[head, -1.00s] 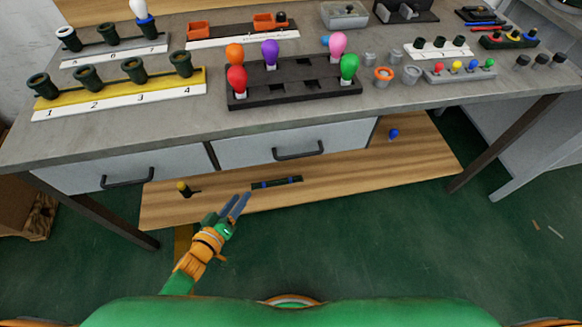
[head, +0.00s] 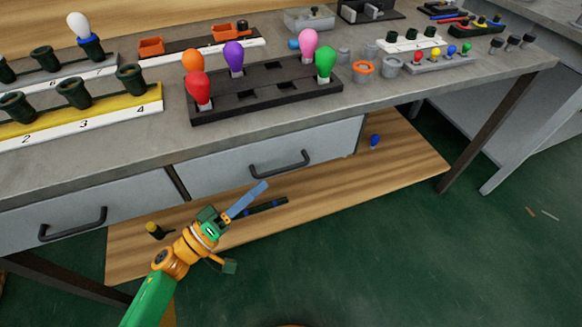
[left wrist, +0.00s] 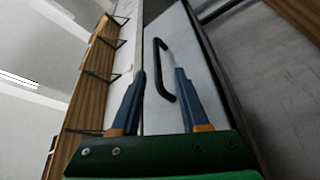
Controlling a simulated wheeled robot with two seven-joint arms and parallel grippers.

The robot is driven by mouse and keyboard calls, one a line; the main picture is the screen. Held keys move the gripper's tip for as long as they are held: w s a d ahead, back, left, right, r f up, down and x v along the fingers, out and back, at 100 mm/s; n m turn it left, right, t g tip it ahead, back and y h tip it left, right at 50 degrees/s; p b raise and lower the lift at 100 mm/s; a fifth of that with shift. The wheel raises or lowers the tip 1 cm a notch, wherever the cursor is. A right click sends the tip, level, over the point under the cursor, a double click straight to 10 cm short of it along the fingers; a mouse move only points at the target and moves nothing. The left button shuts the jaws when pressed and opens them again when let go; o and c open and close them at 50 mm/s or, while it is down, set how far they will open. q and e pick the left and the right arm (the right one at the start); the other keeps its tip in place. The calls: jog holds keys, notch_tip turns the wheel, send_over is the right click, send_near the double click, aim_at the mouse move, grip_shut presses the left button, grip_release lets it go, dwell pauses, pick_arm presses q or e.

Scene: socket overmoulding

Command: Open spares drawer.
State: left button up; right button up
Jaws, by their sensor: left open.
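Two grey drawers hang under the bench, and both look shut. The right drawer (head: 225,170) has a dark bar handle (head: 280,165), and the left drawer (head: 130,201) has a similar one (head: 72,224). No label shows which is the spares drawer. My left gripper (head: 263,187) is open and empty, just in front of and below the right drawer's handle. In the left wrist view a drawer front (left wrist: 188,45) and its black handle (left wrist: 163,70) lie ahead, between the lines of my open blue fingers (left wrist: 159,72); no contact is clear. My right gripper is out of view.
The bench top (head: 260,127) carries a dark rack (head: 255,92) with coloured bulbs, and a yellow numbered strip (head: 110,110) with dark sockets. A wooden lower shelf (head: 330,185) holds a few small items. Bench legs stand at both sides; the green floor in front is clear.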

aim_at(282, 169)
pick_arm(q)
jog(key=shift+g+h, duration=0.3)
jog(key=x, duration=0.7)
jog(key=shift+w+d+r+b, duration=0.1)
jog(key=shift+d+r+b, duration=0.05)
jog(key=shift+d+b, duration=0.2)
jog(key=shift+a, duration=0.1)
grip_shut()
dwell(0.6)
